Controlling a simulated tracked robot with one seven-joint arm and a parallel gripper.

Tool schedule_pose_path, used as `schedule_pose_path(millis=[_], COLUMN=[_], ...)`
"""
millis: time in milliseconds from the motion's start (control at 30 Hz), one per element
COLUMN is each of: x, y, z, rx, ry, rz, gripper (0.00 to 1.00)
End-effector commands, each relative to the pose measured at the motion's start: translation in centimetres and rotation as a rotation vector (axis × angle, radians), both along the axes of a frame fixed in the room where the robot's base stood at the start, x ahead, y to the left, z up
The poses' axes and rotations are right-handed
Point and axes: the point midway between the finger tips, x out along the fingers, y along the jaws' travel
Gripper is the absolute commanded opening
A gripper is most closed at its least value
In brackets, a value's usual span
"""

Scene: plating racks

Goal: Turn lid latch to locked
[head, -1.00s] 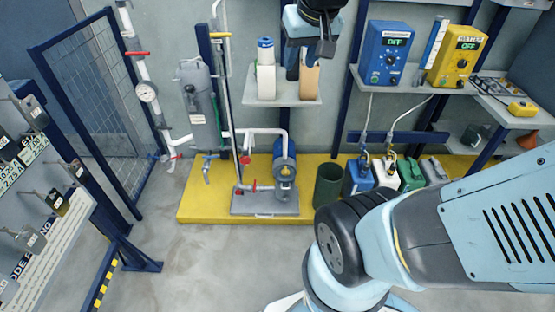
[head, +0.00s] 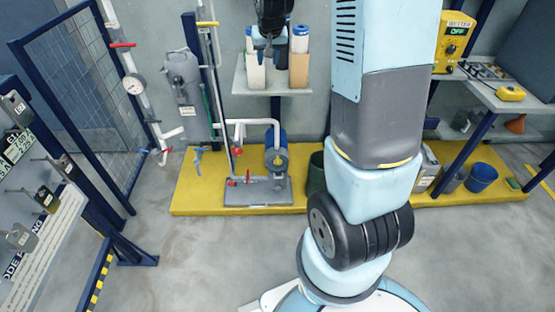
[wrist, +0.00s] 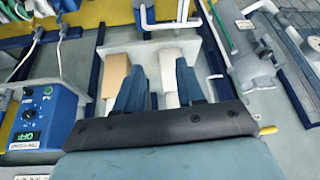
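A white bottle (head: 254,72) and a tan container (head: 299,70) stand on the shelf (head: 272,90) behind my gripper. Pipes and a yellow-handled valve (head: 207,24) lie between gripper and canister. A pump (head: 277,155) stands on the yellow platform below. The floor in front is clear.

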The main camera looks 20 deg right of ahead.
Motion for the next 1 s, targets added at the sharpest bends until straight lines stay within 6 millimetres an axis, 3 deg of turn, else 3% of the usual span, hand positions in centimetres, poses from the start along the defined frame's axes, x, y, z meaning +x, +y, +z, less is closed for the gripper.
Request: schedule_pose_path(millis=[200,500,800,1000], x=[4.4,9.0,11.8,12.4], y=[-1.3,-3.3,-5.0,-6.1], z=[-6.2,-15.7,-26.3,-34.0], rx=[-0.003,-0.006,-0.01,-0.012], ry=[0.014,0.025,0.035,0.042], rz=[-0.03,-0.068,-0.098,-0.114], gripper=[0.38,0.38,0.38,0.38])
